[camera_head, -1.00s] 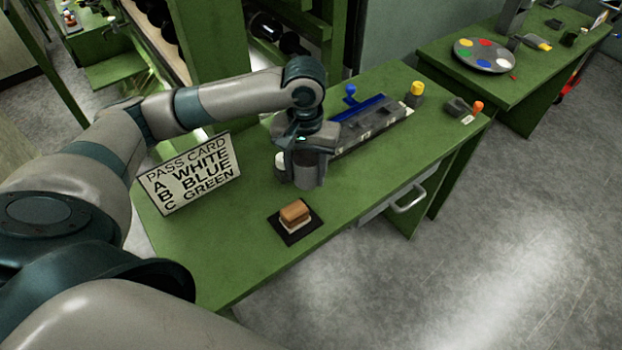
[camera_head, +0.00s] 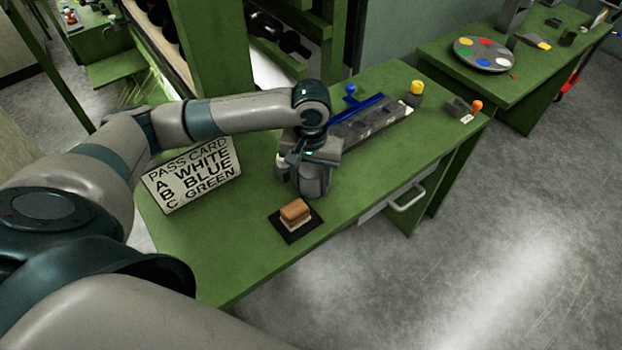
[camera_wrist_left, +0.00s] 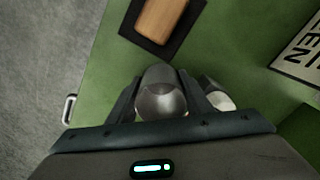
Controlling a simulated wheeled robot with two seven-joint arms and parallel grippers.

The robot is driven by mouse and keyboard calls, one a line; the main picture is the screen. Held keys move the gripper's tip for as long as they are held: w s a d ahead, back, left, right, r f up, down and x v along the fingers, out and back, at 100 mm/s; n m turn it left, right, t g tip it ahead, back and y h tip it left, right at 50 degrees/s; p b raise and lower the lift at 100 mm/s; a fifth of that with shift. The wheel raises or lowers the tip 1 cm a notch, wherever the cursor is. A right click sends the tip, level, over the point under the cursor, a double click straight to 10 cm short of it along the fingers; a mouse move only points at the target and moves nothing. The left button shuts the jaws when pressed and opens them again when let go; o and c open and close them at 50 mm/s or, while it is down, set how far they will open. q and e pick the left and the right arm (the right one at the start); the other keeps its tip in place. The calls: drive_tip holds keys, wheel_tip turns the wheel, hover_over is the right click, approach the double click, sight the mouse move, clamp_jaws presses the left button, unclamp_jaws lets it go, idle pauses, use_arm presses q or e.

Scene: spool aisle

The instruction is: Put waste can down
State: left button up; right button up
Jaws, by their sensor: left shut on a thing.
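The waste can is a small grey metallic cylinder. In the left wrist view the waste can (camera_wrist_left: 160,98) sits between the two fingers of my left gripper (camera_wrist_left: 158,108). In the head view my left gripper (camera_head: 311,182) is low over the green table, pointing down, and is shut on the can. My right gripper is not in view.
A second cylinder with a pale top (camera_wrist_left: 218,98) stands beside the gripper. A brown-and-white block (camera_head: 295,212) sits on a black mat (camera_head: 292,235) in front. A pass card sign (camera_head: 192,175) stands left. A grey rack (camera_head: 372,125) with a blue bar lies behind.

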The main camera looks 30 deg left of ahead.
sight(311, 167)
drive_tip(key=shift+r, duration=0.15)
use_arm(q)
drive_tip(key=o, duration=1.2)
drive_tip(key=shift+f, duration=0.1)
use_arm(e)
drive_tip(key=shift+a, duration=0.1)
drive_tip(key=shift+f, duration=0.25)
use_arm(q)
wheel_tip(311, 167, up, 6)
drive_tip(key=shift+f+b, duration=0.2)
drive_tip(key=shift+b, duration=0.25)
wheel_tip(311, 167, up, 7)
drive_tip(key=shift+f+b, duration=0.15)
drive_tip(key=shift+b, duration=0.15)
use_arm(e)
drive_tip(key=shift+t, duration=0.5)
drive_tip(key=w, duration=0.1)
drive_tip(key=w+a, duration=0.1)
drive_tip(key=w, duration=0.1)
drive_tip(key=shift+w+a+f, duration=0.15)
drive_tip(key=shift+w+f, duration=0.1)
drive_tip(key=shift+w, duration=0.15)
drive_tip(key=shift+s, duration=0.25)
